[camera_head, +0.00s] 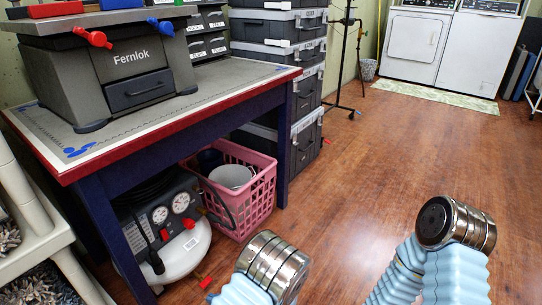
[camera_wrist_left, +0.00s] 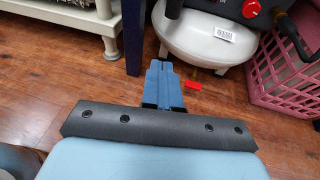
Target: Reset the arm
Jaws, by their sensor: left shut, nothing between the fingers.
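My left gripper (camera_wrist_left: 162,68) shows in the left wrist view, its two blue fingers together with nothing between them. It points over the wooden floor toward the gap between a dark blue table leg and the compressor. In the head view, silver joints and light blue sleeve of my left arm (camera_head: 273,265) show at the bottom centre. My right arm (camera_head: 455,228) shows at the lower right, bent, with its silver joint up. I cannot make out either gripper's fingers in the head view.
A red-edged workbench (camera_head: 150,138) with a grey Fernlok machine (camera_head: 128,65) stands at left. Beneath are a compressor (camera_head: 180,262) and pink basket (camera_head: 262,190). A small red piece (camera_wrist_left: 192,85) lies near my left fingers. Stacked cases (camera_head: 307,100) stand behind. Floor at right is clear.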

